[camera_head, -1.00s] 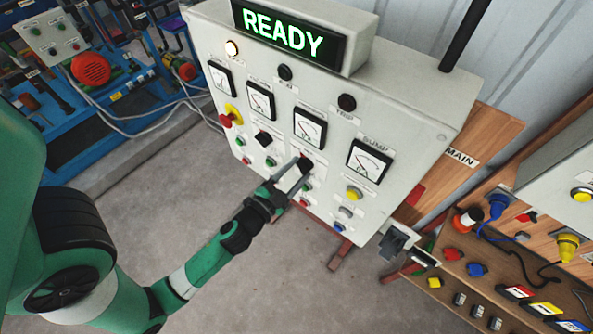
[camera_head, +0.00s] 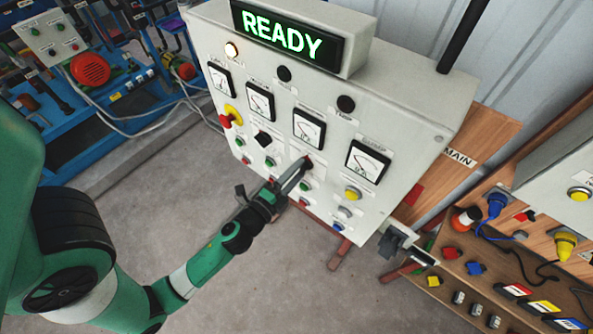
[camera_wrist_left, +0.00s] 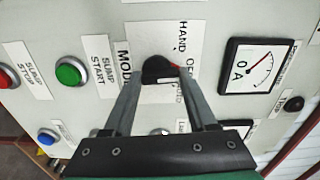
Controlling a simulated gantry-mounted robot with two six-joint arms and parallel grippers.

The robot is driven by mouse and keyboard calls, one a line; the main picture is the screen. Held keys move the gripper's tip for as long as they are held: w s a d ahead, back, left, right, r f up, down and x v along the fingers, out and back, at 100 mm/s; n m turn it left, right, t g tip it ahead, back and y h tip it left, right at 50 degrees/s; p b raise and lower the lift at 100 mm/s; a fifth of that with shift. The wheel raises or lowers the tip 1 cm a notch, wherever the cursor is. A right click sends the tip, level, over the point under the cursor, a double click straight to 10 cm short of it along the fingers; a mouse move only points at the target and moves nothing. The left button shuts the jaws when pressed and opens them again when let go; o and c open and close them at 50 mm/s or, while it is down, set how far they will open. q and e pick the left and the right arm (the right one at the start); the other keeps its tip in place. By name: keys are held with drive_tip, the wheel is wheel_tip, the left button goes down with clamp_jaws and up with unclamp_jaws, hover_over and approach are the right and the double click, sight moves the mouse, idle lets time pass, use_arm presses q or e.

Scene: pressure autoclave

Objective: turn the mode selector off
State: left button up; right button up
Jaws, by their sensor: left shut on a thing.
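The mode selector (camera_wrist_left: 158,70) is a dark knob with a red mark, on the pale control panel (camera_head: 400,110). In the left wrist view it sits between my two fingertips, with HAND and partly covered MODE labels beside it. My left gripper (camera_wrist_left: 162,82) is shut on the knob. In the head view my left gripper (camera_head: 306,163) reaches the panel below the row of meters, and its fingers mostly hide the knob. The knob's exact setting is hard to read. My right gripper is not in view.
Around the selector are a green SUMP START button (camera_wrist_left: 69,71), a red button (camera_wrist_left: 6,76), a blue button (camera_wrist_left: 46,137) and a meter (camera_wrist_left: 257,66). A lit READY display (camera_head: 284,34) tops the panel. A wooden bench (camera_head: 480,275) with plugs stands at right.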

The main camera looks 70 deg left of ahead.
use_arm(q)
drive_tip(key=shift+m, duration=0.4)
drive_tip(key=o, duration=1.4)
drive_tip(key=shift+c, duration=0.2)
drive_tip(key=b+v, duration=0.8)
drive_tip(key=v, duration=0.3)
drive_tip(key=shift+s+d, duration=0.2)
drive_tip(key=shift+s, duration=0.1)
